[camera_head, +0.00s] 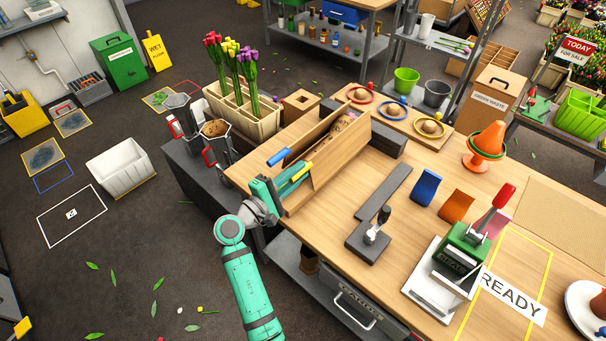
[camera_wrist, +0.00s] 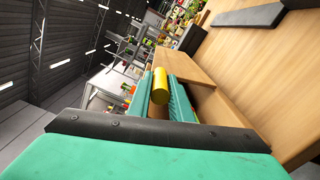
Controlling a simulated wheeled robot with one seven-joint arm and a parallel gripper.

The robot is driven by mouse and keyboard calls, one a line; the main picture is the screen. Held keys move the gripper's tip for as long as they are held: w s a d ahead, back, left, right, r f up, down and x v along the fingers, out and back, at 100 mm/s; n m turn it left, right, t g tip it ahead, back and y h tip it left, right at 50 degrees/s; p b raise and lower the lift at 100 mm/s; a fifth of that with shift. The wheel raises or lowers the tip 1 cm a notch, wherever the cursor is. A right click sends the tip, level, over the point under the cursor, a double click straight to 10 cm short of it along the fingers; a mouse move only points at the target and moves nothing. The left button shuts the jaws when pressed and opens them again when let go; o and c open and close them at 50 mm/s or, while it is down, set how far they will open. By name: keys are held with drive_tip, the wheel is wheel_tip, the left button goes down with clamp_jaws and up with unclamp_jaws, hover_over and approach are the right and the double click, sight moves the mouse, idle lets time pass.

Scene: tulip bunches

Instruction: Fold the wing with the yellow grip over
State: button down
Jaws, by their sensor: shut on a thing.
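The wing with the yellow grip (camera_head: 338,158) is a wooden panel on the near side of a folding wooden form on the bench. It stands raised and tilted, not flat. The yellow grip (camera_head: 302,172) sticks out from its left end. My gripper (camera_head: 283,187) is shut on the yellow grip, which also shows between my green fingers (camera_wrist: 160,98) in the wrist view, at the wing's edge (camera_wrist: 185,68). A second wing with a blue grip (camera_head: 279,157) stands raised behind it. A brownish wrapped thing (camera_head: 347,122) lies between the wings, partly hidden.
A wooden tulip crate (camera_head: 262,128) stands behind the form. Dark bars (camera_head: 385,193) and a small dark stand (camera_head: 368,241) lie to the right. A green stamp press (camera_head: 463,250) and blue and orange blocks (camera_head: 425,187) stand farther right.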

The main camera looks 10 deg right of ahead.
idle(0.3)
drive_tip(key=c, duration=1.6)
unclamp_jaws()
drive_tip(key=shift+a, duration=0.1)
drive_tip(key=v, duration=1)
drive_tip(key=shift+s+a, duration=0.25)
